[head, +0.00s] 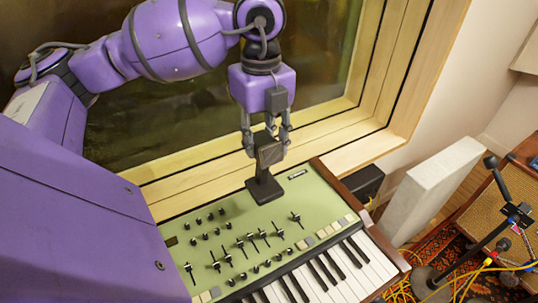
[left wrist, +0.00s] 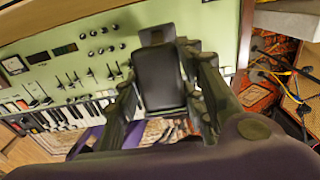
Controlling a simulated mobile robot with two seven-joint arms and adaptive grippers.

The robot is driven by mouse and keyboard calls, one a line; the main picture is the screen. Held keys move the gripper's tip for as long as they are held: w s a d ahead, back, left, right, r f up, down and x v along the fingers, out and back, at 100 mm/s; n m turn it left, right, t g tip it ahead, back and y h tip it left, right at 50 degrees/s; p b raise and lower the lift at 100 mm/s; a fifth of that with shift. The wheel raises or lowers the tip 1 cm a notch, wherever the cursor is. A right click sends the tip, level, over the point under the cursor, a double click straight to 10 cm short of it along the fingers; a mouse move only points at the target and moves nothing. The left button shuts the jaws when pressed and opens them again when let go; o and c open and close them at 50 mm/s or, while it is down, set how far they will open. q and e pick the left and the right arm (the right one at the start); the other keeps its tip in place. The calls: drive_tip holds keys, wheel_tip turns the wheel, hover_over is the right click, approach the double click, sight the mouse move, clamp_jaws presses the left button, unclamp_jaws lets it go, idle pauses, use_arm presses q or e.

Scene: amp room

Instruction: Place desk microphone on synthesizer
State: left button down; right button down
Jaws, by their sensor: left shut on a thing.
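The desk microphone (head: 265,187) is a small dark thing with a square base and a tilted flat head. Its base is at the back of the green synthesizer (head: 225,222), over the panel behind the sliders; it looks upright and I cannot tell for sure whether the base touches. My left gripper (head: 268,150) comes from above and is shut on the microphone's head. In the left wrist view, the microphone (left wrist: 158,78) stands between the two fingers, with the synthesizer's panel (left wrist: 190,22) behind it. My right gripper is in neither view.
Black and white keys (head: 335,275) run along the synthesizer's front. A wooden window frame (head: 330,160) is close behind. A black box (head: 365,180) and a pale panel (head: 432,190) stand to the right. A microphone stand (head: 470,250) and yellow cables are at far right.

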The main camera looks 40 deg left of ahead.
use_arm(q)
drive_tip(key=w+f, duration=0.1)
drive_tip(key=w+a+f, duration=0.1)
drive_tip(key=f, duration=0.1)
drive_tip(key=w+f, duration=0.1)
drive_tip(key=f, duration=0.1)
drive_tip(key=shift+w+a, duration=0.15)
drive_tip(key=shift+w, duration=0.2)
drive_tip(key=shift+w+a+f, duration=0.1)
drive_tip(key=shift+w+f, duration=0.05)
drive_tip(key=shift+f, duration=1.6)
drive_tip(key=shift+f, duration=0.1)
drive_tip(key=c, duration=1.1)
unclamp_jaws()
wheel_tip(320, 180, up, 12)
drive_tip(key=shift+r, duration=0.15)
